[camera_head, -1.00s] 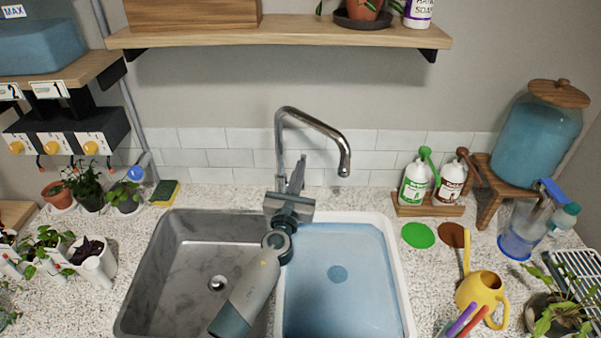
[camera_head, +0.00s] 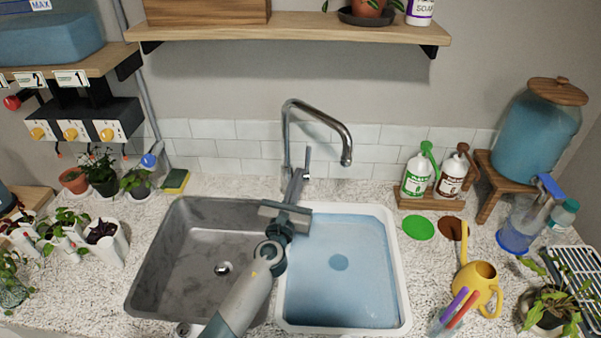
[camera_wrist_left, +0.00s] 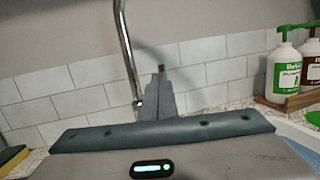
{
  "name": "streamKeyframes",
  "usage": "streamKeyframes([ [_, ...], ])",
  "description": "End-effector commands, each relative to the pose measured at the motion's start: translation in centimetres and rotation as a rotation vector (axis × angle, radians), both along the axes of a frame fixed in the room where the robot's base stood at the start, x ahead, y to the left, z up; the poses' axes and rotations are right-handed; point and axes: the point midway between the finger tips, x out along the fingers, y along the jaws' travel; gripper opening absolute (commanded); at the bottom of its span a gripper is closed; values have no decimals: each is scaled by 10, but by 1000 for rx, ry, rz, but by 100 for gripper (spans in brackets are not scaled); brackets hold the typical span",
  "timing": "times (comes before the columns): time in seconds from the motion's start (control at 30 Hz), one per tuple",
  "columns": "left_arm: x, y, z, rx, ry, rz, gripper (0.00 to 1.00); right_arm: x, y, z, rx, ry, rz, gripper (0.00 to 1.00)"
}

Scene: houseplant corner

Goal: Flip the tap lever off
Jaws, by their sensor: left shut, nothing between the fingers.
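The chrome tap (camera_head: 318,112) rises behind the sinks, and its spout arches to the right over the blue-filled right basin. A thin grey upright piece beside the tap's stem looks like the lever (camera_head: 307,155). My left gripper (camera_head: 298,176) is shut and empty, its fingers pointing at the tap just in front of that lever; I cannot tell whether they touch. In the left wrist view the shut fingers (camera_wrist_left: 160,98) stand right of the tap's pipe (camera_wrist_left: 128,50) and hide most of the lever. I see no stream at the spout. My right gripper is out of view.
The left basin (camera_head: 180,255) is empty; the right basin (camera_head: 345,265) holds blue water. Soap bottles (camera_head: 417,175) stand back right, a yellow watering can (camera_head: 480,285) front right. A sponge (camera_head: 176,181) and small pots lie left. A shelf (camera_head: 290,28) hangs above.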

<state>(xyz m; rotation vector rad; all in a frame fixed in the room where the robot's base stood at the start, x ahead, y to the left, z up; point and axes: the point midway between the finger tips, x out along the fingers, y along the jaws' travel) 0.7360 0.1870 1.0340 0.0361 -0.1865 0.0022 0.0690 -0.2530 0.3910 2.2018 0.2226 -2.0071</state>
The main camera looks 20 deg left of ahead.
Motion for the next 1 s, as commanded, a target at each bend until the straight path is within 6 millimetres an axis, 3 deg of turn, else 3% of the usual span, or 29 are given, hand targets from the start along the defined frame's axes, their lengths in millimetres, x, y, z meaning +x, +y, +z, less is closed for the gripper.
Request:
streamKeyframes([
  [0.13, -23, -1, 0, 0, 1, -2, 0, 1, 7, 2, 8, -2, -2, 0],
  [0.4, -56, -1, 0, 0, 1, -2, 0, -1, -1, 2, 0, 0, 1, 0],
  [1.0, -62, -1, 1, 0, 0, -1, 0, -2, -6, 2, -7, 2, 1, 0],
])
